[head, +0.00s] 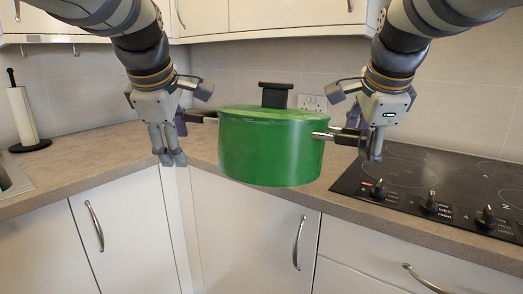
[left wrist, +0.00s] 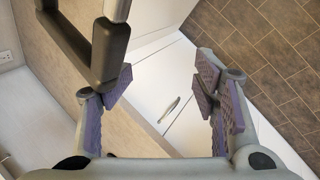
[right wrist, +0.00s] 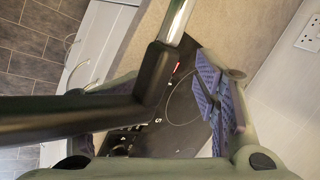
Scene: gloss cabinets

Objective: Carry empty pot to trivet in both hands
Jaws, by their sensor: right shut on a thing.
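A green pot (head: 272,150) with a lid and a black knob (head: 275,94) is at the counter's front edge in the head view. I cannot tell whether its base touches the counter. My right gripper (head: 373,157) is shut on the pot's right handle (head: 325,136), which also crosses the right wrist view (right wrist: 95,112). My left gripper (head: 170,160) is left of the pot, fingers pointing down. The left wrist view shows its fingers spread with nothing between them. The pot's left handle (left wrist: 107,52) passes just outside one finger there. No trivet is visible.
A black hob (head: 440,175) with knobs lies right of the pot. A paper towel holder (head: 24,120) stands at the far left near a sink edge. The left counter (head: 90,160) is clear. Wall cabinets (head: 270,16) hang above; a socket is on the back wall.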

